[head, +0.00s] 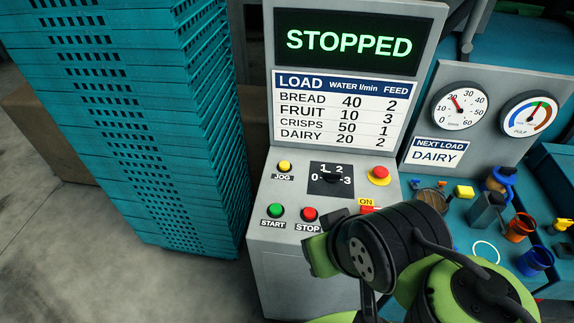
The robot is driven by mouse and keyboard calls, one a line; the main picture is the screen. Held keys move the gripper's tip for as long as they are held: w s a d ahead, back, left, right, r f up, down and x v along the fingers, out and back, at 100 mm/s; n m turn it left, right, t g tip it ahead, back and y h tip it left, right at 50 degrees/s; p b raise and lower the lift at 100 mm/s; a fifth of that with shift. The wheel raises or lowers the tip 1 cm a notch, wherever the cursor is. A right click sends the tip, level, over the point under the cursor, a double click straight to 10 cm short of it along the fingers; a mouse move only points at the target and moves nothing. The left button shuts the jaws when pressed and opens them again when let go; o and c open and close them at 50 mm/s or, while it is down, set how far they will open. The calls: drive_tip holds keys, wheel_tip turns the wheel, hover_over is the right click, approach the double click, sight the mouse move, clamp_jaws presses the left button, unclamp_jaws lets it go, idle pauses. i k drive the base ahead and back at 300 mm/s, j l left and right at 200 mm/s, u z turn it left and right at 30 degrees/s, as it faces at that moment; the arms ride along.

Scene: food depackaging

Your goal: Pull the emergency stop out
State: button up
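The emergency stop is a red mushroom knob (380,172) on a yellow base, on the right of the grey control panel (265,240). Nothing covers it, and I cannot tell whether it is pressed in or out. My green and black arm reaches in from the lower right and lies in front of the panel's lower right part, below the knob. Its fingers cannot be made out, so I cannot tell whether my gripper is open or shut. No part of my arm visibly touches the knob. The display (349,43) reads STOPPED.
The panel also has a yellow JOG button (284,166), a green START button (276,211), a red STOP button (310,213), a dial (331,176) and a partly hidden red ON switch (367,209). Teal crates (150,130) stand left. Cluttered teal surface with cups lies right.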

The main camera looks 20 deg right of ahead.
sight(380, 171)
drive_tip(key=k+l+z, duration=0.1)
drive_tip(key=z, duration=0.35)
drive_tip(key=k+l+z, duration=0.1)
drive_tip(key=l+z, duration=0.25)
drive_tip(key=z, duration=0.15)
